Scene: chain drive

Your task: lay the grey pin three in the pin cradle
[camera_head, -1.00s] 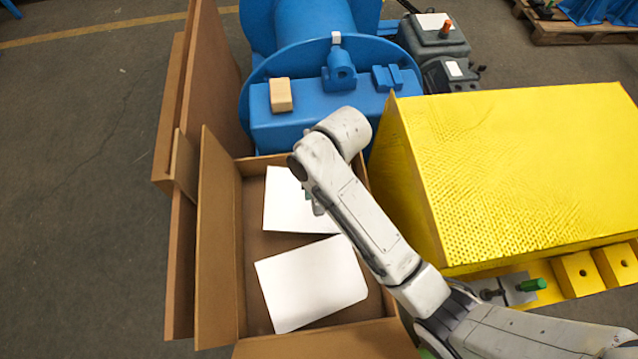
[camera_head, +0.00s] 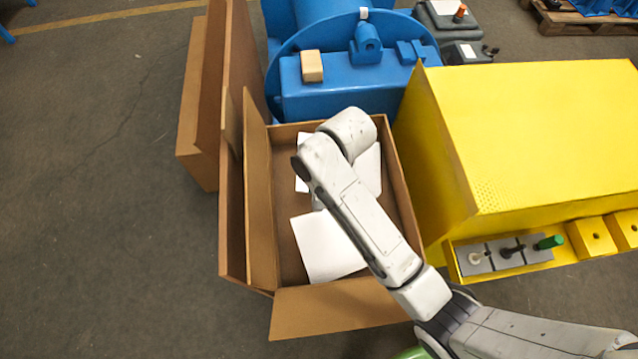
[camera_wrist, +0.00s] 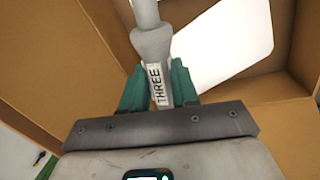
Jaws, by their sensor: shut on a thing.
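The grey pin three (camera_wrist: 152,44) shows in the wrist view, with a white label reading THREE on its shank. My gripper (camera_wrist: 158,80) is shut on it, one green finger on each side of the labelled part. The pin's far end runs out of the top of the view. In the head view my arm hides the gripper and the pin, above the cardboard box. A row of grey blocks (camera_head: 492,263) on the yellow ledge at the right looks like the pin cradle. A pale pin, a dark pin and a green-ended pin show at it.
The open cardboard box (camera_head: 257,200) holds white sheets (camera_head: 322,247). A tall yellow housing (camera_head: 540,130) stands right of it, and a blue machine (camera_head: 340,98) with a tan block (camera_head: 312,66) stands behind. Yellow blocks (camera_head: 592,236) continue the ledge. Floor at the left is clear.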

